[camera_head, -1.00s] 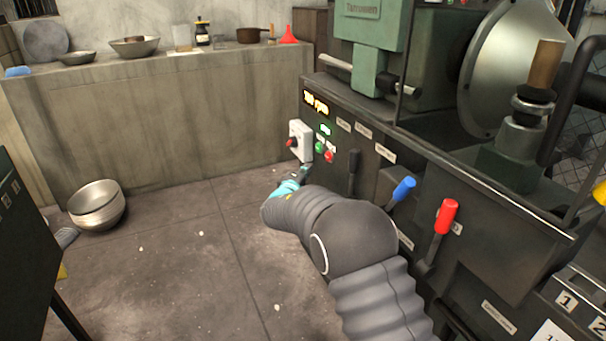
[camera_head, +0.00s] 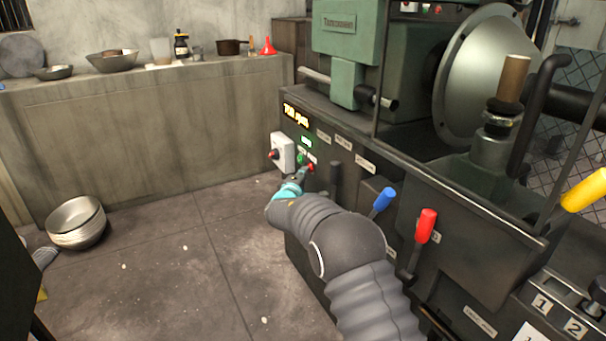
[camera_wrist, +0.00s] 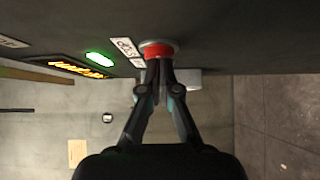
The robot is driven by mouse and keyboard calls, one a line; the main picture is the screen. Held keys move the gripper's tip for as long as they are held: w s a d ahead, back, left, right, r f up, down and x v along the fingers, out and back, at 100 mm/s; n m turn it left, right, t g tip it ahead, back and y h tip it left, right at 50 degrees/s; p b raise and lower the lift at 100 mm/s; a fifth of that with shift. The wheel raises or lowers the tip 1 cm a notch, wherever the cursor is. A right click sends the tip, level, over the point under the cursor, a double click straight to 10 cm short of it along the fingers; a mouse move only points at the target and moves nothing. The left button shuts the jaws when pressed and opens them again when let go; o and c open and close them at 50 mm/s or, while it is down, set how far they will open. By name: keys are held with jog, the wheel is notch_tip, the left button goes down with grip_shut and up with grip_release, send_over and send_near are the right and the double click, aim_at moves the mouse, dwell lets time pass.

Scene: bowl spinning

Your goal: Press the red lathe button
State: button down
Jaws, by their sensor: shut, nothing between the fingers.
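The red lathe button (camera_head: 311,167) is on the dark front panel of the lathe, beside a green button (camera_head: 300,158). In the wrist view the red button (camera_wrist: 158,50) sits in a pale ring, straight ahead of my fingertips. My gripper (camera_head: 303,175) is shut with nothing between its fingers. In the wrist view my gripper's fingertips (camera_wrist: 158,66) overlap the lower edge of the red button. They touch it or nearly do; I cannot tell if it is pressed in.
A white switch box (camera_head: 283,151) with a red knob juts from the panel to the left. Black, blue (camera_head: 384,199) and red (camera_head: 426,226) levers stick out at the right. A lit orange display (camera_head: 296,115) is above. Stacked metal bowls (camera_head: 76,222) sit on open floor.

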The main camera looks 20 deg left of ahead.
jog(key=shift+w+d+f, duration=0.1)
jog(key=shift+w+d+b, duration=0.65)
jog(key=shift+b, duration=1.15)
jog(key=s+a+b, duration=0.3)
jog(key=s, duration=1)
jog(key=shift+s+b, duration=0.3)
jog(key=shift+s, duration=0.05)
